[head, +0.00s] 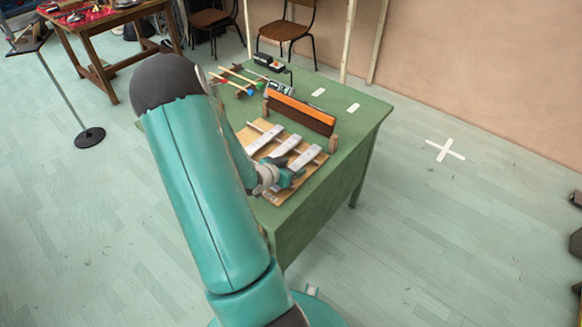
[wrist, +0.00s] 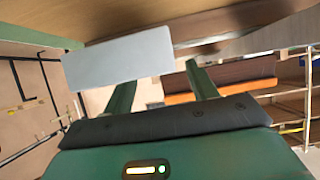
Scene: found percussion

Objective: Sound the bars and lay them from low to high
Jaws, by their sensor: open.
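Several pale grey metal bars (head: 287,145) lie side by side on a light wooden board (head: 252,127) on the green table (head: 365,118). My gripper (head: 288,178) is at the board's near edge, low by the bars' near ends, partly hidden behind my arm. In the wrist view my gripper (wrist: 160,75) has its two green fingers apart. A pale grey bar (wrist: 118,57) shows close there, overlapping the left finger's tip. I cannot tell whether they touch. Mallets (head: 232,80) with coloured heads lie at the table's far left.
A long orange-topped brown rack (head: 300,110) stands just behind the board. It also shows in the wrist view (wrist: 222,91). Small dark devices (head: 270,63) lie at the table's far edge. White marks (head: 353,107) lie on clear tabletop at the right. Chairs stand behind.

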